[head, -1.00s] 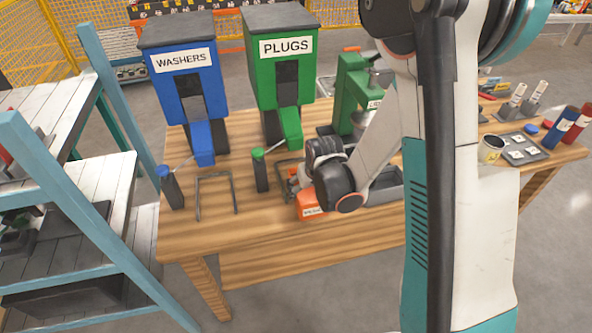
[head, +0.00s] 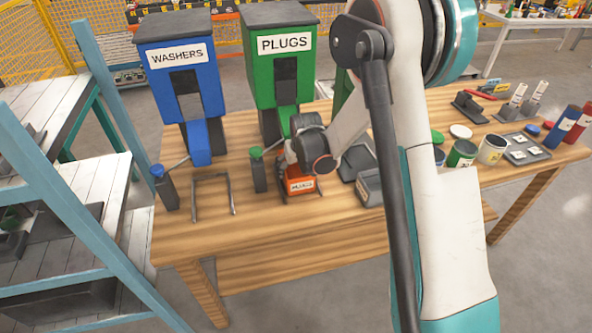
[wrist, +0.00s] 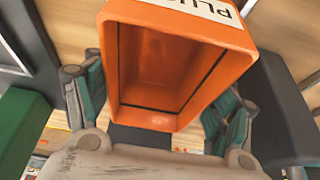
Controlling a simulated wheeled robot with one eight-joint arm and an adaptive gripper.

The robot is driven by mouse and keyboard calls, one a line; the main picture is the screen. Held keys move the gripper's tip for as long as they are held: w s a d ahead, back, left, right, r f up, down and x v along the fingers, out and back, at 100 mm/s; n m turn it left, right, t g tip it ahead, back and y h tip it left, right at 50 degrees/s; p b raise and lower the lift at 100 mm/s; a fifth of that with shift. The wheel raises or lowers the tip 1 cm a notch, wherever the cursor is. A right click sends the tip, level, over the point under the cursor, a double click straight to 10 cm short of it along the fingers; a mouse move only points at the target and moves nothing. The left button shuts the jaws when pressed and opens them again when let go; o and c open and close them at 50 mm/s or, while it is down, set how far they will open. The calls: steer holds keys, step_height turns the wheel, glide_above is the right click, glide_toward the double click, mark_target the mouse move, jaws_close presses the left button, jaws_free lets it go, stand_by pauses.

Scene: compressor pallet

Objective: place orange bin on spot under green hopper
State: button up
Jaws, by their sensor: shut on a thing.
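The orange bin (head: 299,186) has a white label reading PLUGS and is at the table spot in front of the green hopper (head: 283,72). In the wrist view, the orange bin (wrist: 180,60) is empty and sits between the fingers of my gripper (wrist: 160,115). My gripper (head: 292,160) is shut on the bin, behind its front face in the head view. The green chute above is partly hidden by my wrist. I cannot tell whether the bin touches the table, and the spot's bracket is mostly hidden.
The blue WASHERS hopper (head: 183,85) stands to the left, with an empty bracket (head: 213,195) before it. A lever post (head: 258,171) stands close left of the bin. Grey trays (head: 368,187) lie to the right. The table's front strip (head: 270,235) is clear.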

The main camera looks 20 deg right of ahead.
steer(key=o, duration=1.2)
steer(key=shift+f, duration=0.15)
steer(key=s+r+t+p, duration=0.1)
steer(key=s+r+p, duration=0.1)
steer(key=s+r, duration=0.9)
steer(key=s+r+p, duration=0.2)
steer(key=s+r, duration=0.5)
steer(key=r, duration=0.7)
steer(key=s+r+t, duration=0.1)
steer(key=s+r, duration=0.2)
steer(key=s, duration=1.3)
steer(key=shift+t, duration=0.4)
